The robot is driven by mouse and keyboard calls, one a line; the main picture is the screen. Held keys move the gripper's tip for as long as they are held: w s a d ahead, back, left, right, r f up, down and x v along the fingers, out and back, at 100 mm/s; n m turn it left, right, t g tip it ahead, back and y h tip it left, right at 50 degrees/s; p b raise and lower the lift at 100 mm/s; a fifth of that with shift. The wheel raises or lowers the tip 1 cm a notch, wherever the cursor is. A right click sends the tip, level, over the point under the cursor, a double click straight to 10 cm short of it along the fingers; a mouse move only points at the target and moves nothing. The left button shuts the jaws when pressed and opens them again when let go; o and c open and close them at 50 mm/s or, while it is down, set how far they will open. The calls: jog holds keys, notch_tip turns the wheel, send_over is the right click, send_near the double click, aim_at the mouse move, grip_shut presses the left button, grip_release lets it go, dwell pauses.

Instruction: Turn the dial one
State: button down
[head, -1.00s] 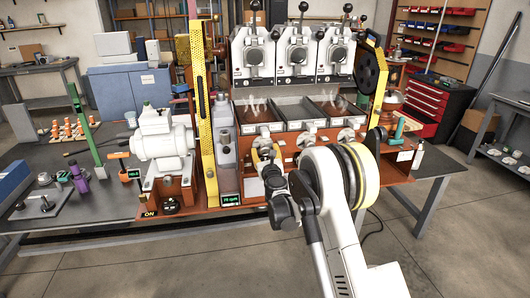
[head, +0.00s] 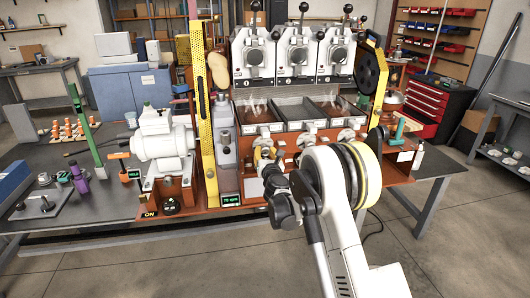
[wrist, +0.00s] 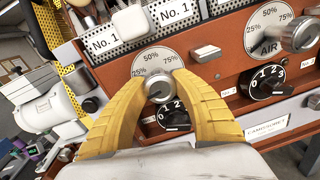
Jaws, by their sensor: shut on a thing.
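A round pale dial plate (wrist: 158,60) marked 25% and 75% shows in the wrist view, on the red-brown panel under "No. 1" labels. A silver knob (wrist: 158,89) sits at its centre. My gripper (wrist: 158,92) has its two yellow fingers closed on this knob, one on each side. Just below, a black dial (wrist: 172,116) with white numbers is partly hidden by the fingers. In the head view my gripper (head: 264,157) is at the front of the machine, below the left tray, and my wrist hides most of the knob.
To the right on the panel are another black numbered dial (wrist: 266,82) and a larger silver knob (wrist: 299,35) on a plate marked AIR. A white motor-like unit (head: 163,140) stands left of a yellow perforated column (head: 201,110). The floor in front is open.

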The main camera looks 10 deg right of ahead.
jog(key=m, duration=0.4)
jog(key=shift+m, duration=0.3)
jog(key=m, duration=0.3)
jog(key=shift+m+y, duration=0.3)
jog(key=m, duration=0.4)
jog(key=shift+g, duration=0.3)
jog(key=m+y, duration=0.1)
jog(key=m, duration=0.2)
jog(key=shift+m, duration=0.3)
jog(key=m, duration=0.4)
jog(key=shift+b, duration=0.3)
jog(key=m, duration=0.3)
jog(key=shift+m+y, duration=0.3)
jog(key=m, duration=0.3)
jog(key=shift+b, duration=0.3)
jog(key=shift+m+t, duration=0.4)
jog(key=shift+m, duration=1.7)
jog(key=shift+r, duration=0.1)
